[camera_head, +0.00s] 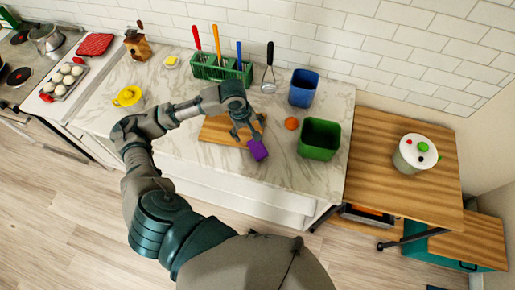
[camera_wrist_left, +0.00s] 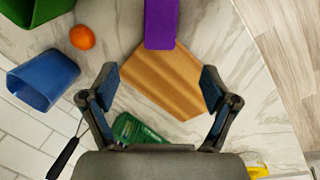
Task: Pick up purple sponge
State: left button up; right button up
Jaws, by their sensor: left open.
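The purple sponge (camera_head: 258,149) lies at the front of the marble counter, at the right front edge of a wooden cutting board (camera_head: 216,132). In the left wrist view the sponge (camera_wrist_left: 161,22) is at the top middle, cut off by the frame edge, beyond the board (camera_wrist_left: 165,80). My left gripper (camera_head: 247,133) is above the board, just behind the sponge. In the left wrist view the gripper (camera_wrist_left: 160,82) has its fingers spread wide, with nothing held between them. My right gripper is not in view.
An orange (camera_head: 291,123), a green bin (camera_head: 319,139) and a blue bin (camera_head: 303,88) stand right of the sponge. A green rack with colored-handled utensils (camera_head: 221,68) is behind the gripper. A yellow cup (camera_head: 127,96) is at left. The counter's front edge is close to the sponge.

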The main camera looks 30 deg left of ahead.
aim_at(255, 145)
pick_arm(q)
jog(key=w+f, duration=0.1)
jog(key=f, duration=0.4)
jog(key=d+f, duration=0.1)
jog(key=f, duration=0.4)
jog(key=w+f, duration=0.1)
jog(key=f, duration=0.4)
jog(key=shift+w+d+f, duration=0.2)
jog(key=shift+w+d, duration=0.05)
jog(key=shift+w, duration=0.05)
jog(key=c, duration=1)
